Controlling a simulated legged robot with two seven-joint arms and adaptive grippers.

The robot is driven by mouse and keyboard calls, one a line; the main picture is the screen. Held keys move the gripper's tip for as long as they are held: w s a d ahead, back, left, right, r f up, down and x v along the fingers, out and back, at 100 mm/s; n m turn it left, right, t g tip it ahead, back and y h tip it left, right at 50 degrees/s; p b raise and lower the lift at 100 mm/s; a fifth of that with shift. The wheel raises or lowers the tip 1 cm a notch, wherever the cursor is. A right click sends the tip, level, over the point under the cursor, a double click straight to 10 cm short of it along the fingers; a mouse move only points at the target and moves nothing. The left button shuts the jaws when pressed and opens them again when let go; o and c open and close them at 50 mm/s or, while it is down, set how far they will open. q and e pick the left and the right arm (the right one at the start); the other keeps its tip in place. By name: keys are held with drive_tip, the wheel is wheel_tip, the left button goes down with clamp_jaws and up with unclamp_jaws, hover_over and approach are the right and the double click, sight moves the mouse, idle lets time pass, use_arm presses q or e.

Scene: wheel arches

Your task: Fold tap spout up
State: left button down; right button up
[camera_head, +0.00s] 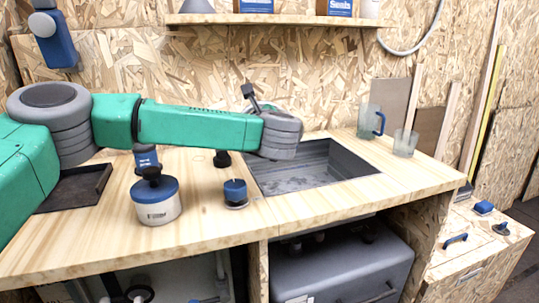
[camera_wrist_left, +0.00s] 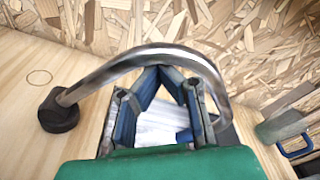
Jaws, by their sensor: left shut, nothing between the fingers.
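The tap is a curved metal spout (camera_wrist_left: 150,55) on a black base (camera_wrist_left: 58,110) in the left wrist view. The spout arches across the view and bends down beside the right-hand finger; its end is hidden. My left gripper (camera_wrist_left: 162,72) is shut and empty, its blue-grey fingertips meeting close to the middle of the spout. Whether they touch it I cannot tell. In the head view the black tap base (camera_head: 222,158) shows below my left arm, beside the sink (camera_head: 318,172); the arm hides most of the spout there. My right gripper is not in view.
A blue-lidded white pot (camera_head: 156,205) and a small blue-topped item (camera_head: 235,193) stand on the worktop in front. A jug (camera_head: 369,121) and a glass (camera_head: 405,143) stand right of the sink. A shelf (camera_head: 280,20) crosses the wall above.

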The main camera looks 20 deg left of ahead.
use_arm(q)
drive_tip(key=shift+n, duration=0.5)
drive_tip(key=a+b, duration=0.1)
drive_tip(key=s+a+r+b, duration=0.1)
drive_tip(key=b, duration=0.1)
drive_tip(key=s+a+r+b, duration=0.1)
drive_tip(key=a, duration=0.1)
drive_tip(key=shift+s+a+r, duration=0.1)
drive_tip(key=shift+s+r, duration=0.05)
drive_tip(key=shift+s, duration=0.1)
drive_tip(key=shift+s+a+r+n+b, duration=0.1)
drive_tip(key=shift+s+a+n+b, duration=0.05)
drive_tip(key=shift+a+n+b, duration=0.3)
drive_tip(key=shift+s+a+r+m+b, duration=0.15)
drive_tip(key=shift+s+r+m+b, duration=0.2)
drive_tip(key=shift+b, duration=0.4)
drive_tip(key=shift+a+r, duration=0.1)
drive_tip(key=shift+r, duration=0.05)
